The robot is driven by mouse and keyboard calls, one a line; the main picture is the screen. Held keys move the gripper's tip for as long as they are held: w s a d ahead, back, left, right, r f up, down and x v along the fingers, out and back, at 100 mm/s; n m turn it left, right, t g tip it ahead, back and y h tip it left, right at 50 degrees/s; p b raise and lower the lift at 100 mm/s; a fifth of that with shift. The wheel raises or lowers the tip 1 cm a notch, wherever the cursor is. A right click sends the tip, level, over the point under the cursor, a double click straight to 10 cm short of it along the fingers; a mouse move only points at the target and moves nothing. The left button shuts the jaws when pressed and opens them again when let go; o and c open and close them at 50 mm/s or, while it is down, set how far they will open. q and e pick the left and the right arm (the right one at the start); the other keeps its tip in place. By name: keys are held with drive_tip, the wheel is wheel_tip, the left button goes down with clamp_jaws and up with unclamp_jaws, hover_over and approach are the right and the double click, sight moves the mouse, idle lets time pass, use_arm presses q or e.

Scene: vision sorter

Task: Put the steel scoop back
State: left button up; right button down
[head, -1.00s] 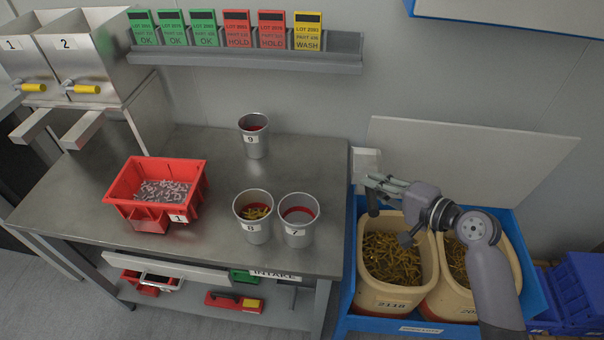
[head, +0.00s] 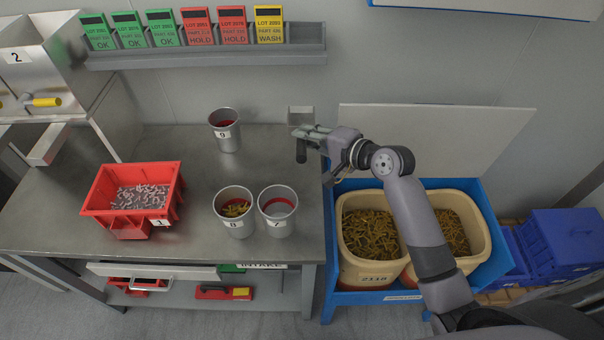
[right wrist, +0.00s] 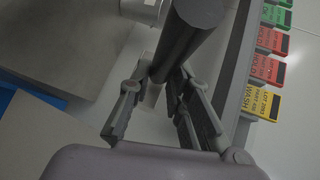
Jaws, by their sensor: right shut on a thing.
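My right gripper (head: 312,136) is shut on the steel scoop (head: 301,115) in the head view. The scoop's pale grey box-like end points away from me, and its dark handle (head: 301,154) hangs below the fingers. It is held above the back right corner of the steel table (head: 180,235). In the right wrist view the dark round handle (right wrist: 188,42) stands between the fingers of the right gripper (right wrist: 165,95); the scoop's steel end is mostly hidden there. My left gripper is not in view.
Steel cups 9 (head: 225,138), 8 (head: 236,222) and 7 (head: 278,222) stand left of the scoop. A red bin (head: 120,222) holds grey pieces. A card rack (head: 210,57) runs along the wall. Bins of brass-coloured pieces stand in a blue frame (head: 482,200) at right.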

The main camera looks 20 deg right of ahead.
wheel_tip(320, 180, down, 13)
drive_tip(key=shift+r+b, duration=0.1)
drive_tip(key=shift+b, duration=0.4)
drive_tip(key=shift+f+b, duration=0.45)
drive_tip(key=shift+f, duration=1.8)
drive_tip(key=shift+s, duration=0.1)
drive_tip(key=shift+f, duration=0.2)
drive_tip(key=c, duration=1.5)
unclamp_jaws()
